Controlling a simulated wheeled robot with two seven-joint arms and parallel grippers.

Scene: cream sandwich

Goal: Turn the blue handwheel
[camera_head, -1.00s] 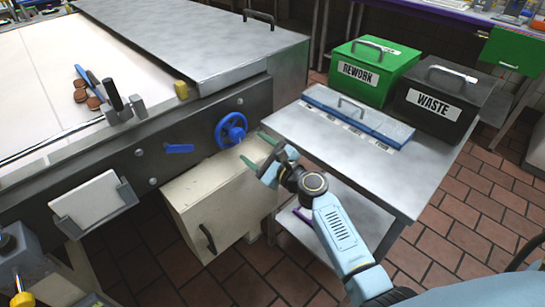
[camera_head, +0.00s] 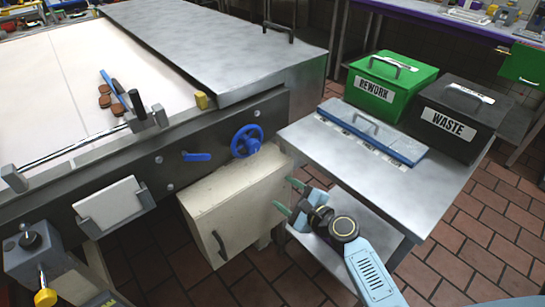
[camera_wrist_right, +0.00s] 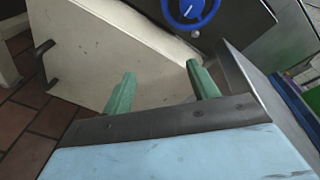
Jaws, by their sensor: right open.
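The blue handwheel (camera_head: 247,141) sits on the dark front panel of the machine, above a cream box. It also shows at the top of the right wrist view (camera_wrist_right: 191,10), partly cut off by the frame edge. My right gripper (camera_head: 286,196) is open and empty, below and to the right of the handwheel, beside the cream box. In the right wrist view its two green fingers (camera_wrist_right: 161,72) stand apart, with the wheel beyond them and not touching. My left gripper is not in view.
The cream box (camera_head: 235,200) with a dark handle is under the wheel. A blue lever (camera_head: 196,156) is left of the wheel. A metal side table (camera_head: 330,160) carries a blue-lidded tray, a green REWORK bin (camera_head: 385,85) and a black WASTE bin (camera_head: 460,115).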

